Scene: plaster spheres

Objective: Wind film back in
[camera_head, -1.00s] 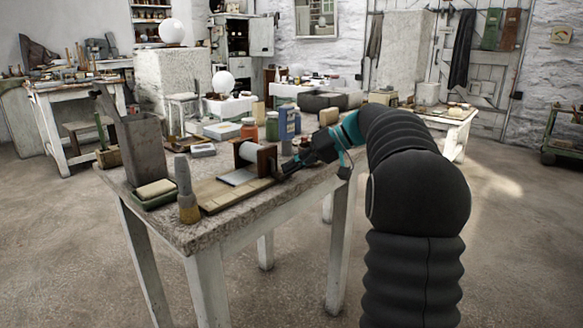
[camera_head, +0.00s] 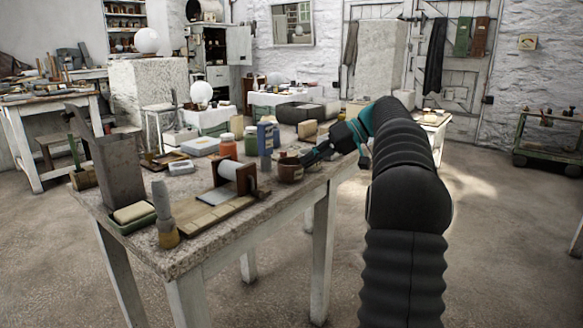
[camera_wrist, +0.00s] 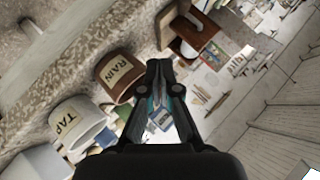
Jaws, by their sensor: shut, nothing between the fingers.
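The white film roll (camera_head: 228,171) sits in a holder with a dark wooden end (camera_head: 246,181) on the stone-topped table. A pale sheet (camera_head: 217,196) hangs from the roll onto a wooden board. The holder also shows at the top of the wrist view (camera_wrist: 204,29), with part of the white roll (camera_wrist: 188,47). My gripper (camera_head: 306,159) is shut and empty, to the right of the holder and apart from it, by a brown pot (camera_head: 289,170). In the wrist view its fingertips (camera_wrist: 166,66) are together.
The brown pot reads RAIN in the wrist view (camera_wrist: 120,72); a white TAP pot (camera_wrist: 76,127) stands beside it. A blue box (camera_head: 267,136), an orange jar (camera_head: 228,147), a brush (camera_head: 163,213), a soap dish (camera_head: 130,221) and a grey vase (camera_head: 119,170) crowd the table.

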